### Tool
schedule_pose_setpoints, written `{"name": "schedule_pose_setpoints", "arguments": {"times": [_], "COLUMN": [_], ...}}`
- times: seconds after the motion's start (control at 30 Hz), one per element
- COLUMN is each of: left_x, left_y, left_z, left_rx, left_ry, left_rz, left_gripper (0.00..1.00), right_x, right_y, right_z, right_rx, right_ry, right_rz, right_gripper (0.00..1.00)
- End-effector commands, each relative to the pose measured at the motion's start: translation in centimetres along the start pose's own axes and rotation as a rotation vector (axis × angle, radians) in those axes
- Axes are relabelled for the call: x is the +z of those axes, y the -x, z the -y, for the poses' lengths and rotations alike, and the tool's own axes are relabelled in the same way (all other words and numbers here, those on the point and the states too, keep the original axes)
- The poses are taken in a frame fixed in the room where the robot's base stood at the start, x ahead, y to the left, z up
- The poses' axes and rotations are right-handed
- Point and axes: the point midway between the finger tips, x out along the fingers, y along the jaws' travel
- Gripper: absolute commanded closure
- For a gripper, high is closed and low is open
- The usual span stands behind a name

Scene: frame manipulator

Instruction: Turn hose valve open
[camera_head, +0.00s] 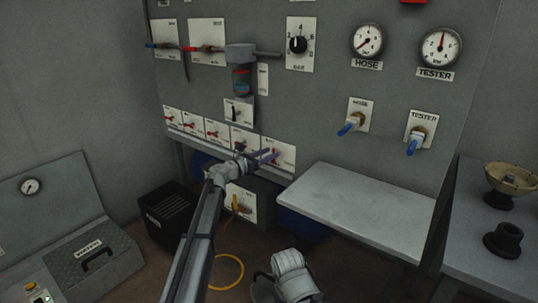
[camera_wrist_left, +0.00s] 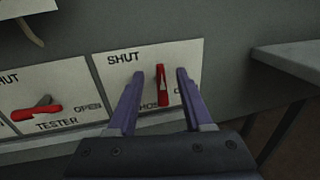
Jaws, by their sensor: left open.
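The hose valve has a red handle on a white plate, seen in the left wrist view (camera_wrist_left: 162,88). Its plate reads SHUT at the top left, with the HOSE label and the OPEN mark partly hidden by my fingers. The handle stands upright. My left gripper (camera_wrist_left: 160,85) is open, with one purple finger on each side of the handle; I cannot tell whether they touch it. In the head view, my left gripper (camera_head: 266,155) is at the rightmost plate of the lower valve row. My right gripper does not show.
The tester valve (camera_wrist_left: 36,108), with its red handle lying sideways, sits just left. A grey shelf (camera_head: 365,205) juts out to the right of the valve row. Above are the hose gauge (camera_head: 367,40) and tester gauge (camera_head: 441,48). A black crate (camera_head: 168,213) stands below left.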

Motion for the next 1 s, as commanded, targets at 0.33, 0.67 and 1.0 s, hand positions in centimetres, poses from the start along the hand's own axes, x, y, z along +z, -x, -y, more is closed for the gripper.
{"name": "schedule_pose_setpoints", "arguments": {"times": [0.33,0.67,1.0], "left_x": [0.0,0.0,0.0], "left_y": [-0.4,-0.38,-0.37], "left_z": [0.06,0.05,0.05], "left_rx": [0.0,0.0,-0.001], "left_ry": [0.0,0.0,0.0], "left_rz": [0.0,0.0,0.0], "left_gripper": [0.56,0.93,1.0], "right_x": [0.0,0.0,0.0], "right_y": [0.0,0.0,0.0], "right_z": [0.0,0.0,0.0], "right_rx": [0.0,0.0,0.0], "right_ry": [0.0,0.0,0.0], "right_rz": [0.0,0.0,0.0], "right_gripper": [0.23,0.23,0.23]}}
